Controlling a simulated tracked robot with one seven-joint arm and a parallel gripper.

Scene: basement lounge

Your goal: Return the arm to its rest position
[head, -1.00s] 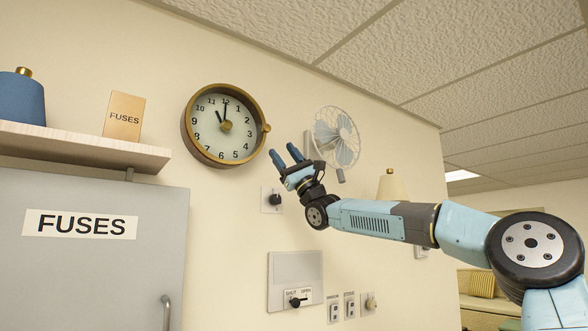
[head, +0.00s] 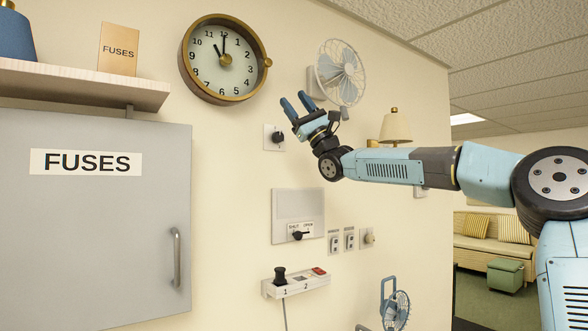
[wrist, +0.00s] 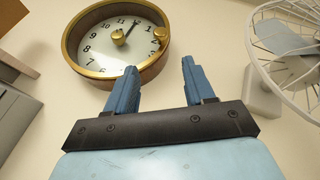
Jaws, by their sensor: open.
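My gripper (head: 296,104) is open and empty in the head view, raised in front of the wall with its blue fingers pointing up and left. It is below and right of the round brass wall clock (head: 222,59) and left of the white wall fan (head: 341,72). In the wrist view my gripper (wrist: 157,85) shows two blue fingers spread apart with nothing between them. The clock (wrist: 90,50) is beyond the left finger there, and the fan (wrist: 290,40) is at the right. My arm stretches left across the head view from the right edge.
A grey cabinet labelled FUSES (head: 90,230) and a shelf (head: 80,86) are at the left. A black knob (head: 277,137), a shut/open panel (head: 298,205), a power strip (head: 296,284) and a lamp (head: 395,128) line the wall. A sofa (head: 490,245) stands beyond at right.

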